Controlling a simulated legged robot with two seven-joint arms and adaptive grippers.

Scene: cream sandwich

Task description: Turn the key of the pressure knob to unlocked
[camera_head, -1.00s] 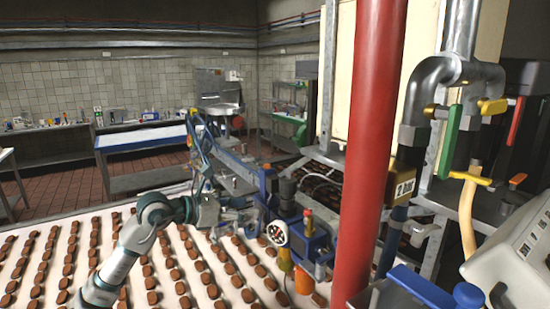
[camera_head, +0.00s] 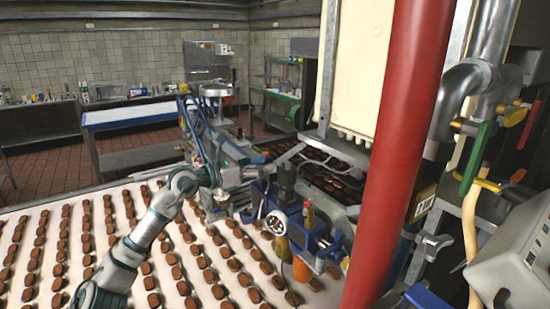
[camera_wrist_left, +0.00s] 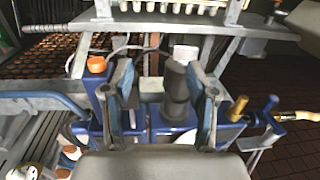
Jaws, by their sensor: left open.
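The blue device (camera_head: 318,240) stands beside the conveyor, with a round white gauge (camera_head: 276,222) on its front and an orange-and-brass knob (camera_head: 308,213) on top. I cannot make out which part is the pressure knob's key, or how it is turned. My left gripper (camera_head: 238,200) is just left of the device. In the left wrist view the fingers (camera_wrist_left: 164,100) are spread apart above the blue device, with a dark cylinder (camera_wrist_left: 178,88) beyond and between them. An orange cap (camera_wrist_left: 96,64) is left of the fingers and a brass knob (camera_wrist_left: 237,106) right. My right gripper is not seen.
A thick red pipe (camera_head: 405,120) stands right of the device. The white conveyor (camera_head: 40,250) carries rows of brown biscuits. Pipes with a green-handled valve (camera_head: 474,158) and a grey box (camera_head: 520,260) crowd the right side.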

